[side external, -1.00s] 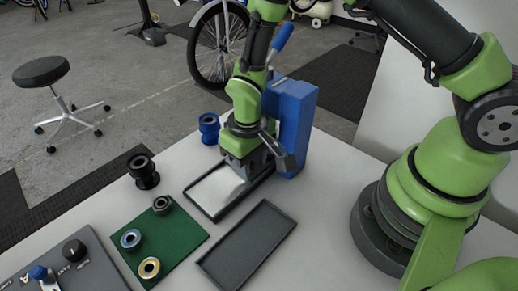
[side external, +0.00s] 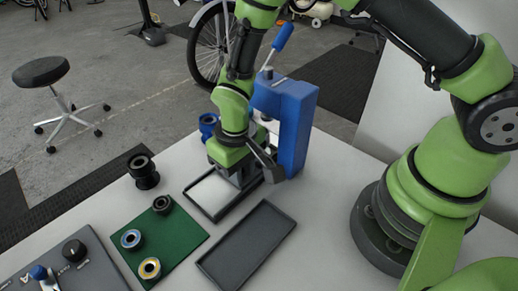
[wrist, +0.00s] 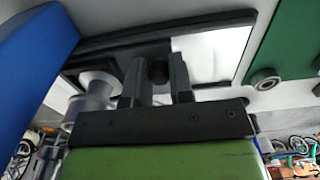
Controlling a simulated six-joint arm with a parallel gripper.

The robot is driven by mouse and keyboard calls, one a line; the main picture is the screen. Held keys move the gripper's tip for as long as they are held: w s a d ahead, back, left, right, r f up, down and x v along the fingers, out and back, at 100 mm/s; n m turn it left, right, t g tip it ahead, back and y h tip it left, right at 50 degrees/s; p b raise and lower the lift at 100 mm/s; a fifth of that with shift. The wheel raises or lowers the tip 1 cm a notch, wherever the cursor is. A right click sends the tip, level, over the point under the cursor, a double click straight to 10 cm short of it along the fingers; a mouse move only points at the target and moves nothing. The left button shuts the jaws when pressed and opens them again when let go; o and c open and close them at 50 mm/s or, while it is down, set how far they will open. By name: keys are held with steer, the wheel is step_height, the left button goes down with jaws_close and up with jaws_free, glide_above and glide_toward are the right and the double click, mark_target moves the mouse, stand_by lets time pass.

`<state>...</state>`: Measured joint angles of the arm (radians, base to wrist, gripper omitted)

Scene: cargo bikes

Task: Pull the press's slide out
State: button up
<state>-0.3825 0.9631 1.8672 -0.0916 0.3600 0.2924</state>
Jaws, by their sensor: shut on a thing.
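The blue press (side external: 297,118) stands at the back right of the table, its lever handle raised. A dark rail frame (side external: 199,206) with a pale plate runs out from its foot toward the front left. My gripper (side external: 238,180) is low over this frame, in front of the press. In the wrist view my gripper (wrist: 157,80) is shut on a dark round knob (wrist: 158,70), seemingly the slide's handle. A pale, flanged cylinder (wrist: 97,84) shows beside the fingers, toward the press. The wrist hides most of the slide in the side view.
An empty dark tray (side external: 247,245) lies just right of the rail frame. A green mat (side external: 170,236) with several ring parts is to the left. A black spool (side external: 143,171) and a blue spool (side external: 208,124) stand behind. A control panel (side external: 91,262) is front left.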

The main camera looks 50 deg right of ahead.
steer(key=shift+a, duration=3.7)
steer(key=o, duration=0.6)
steer(key=shift+o, duration=0.2)
steer(key=shift+r, duration=0.1)
step_height(320, 180, up, 7)
steer(key=shift+r, duration=0.15)
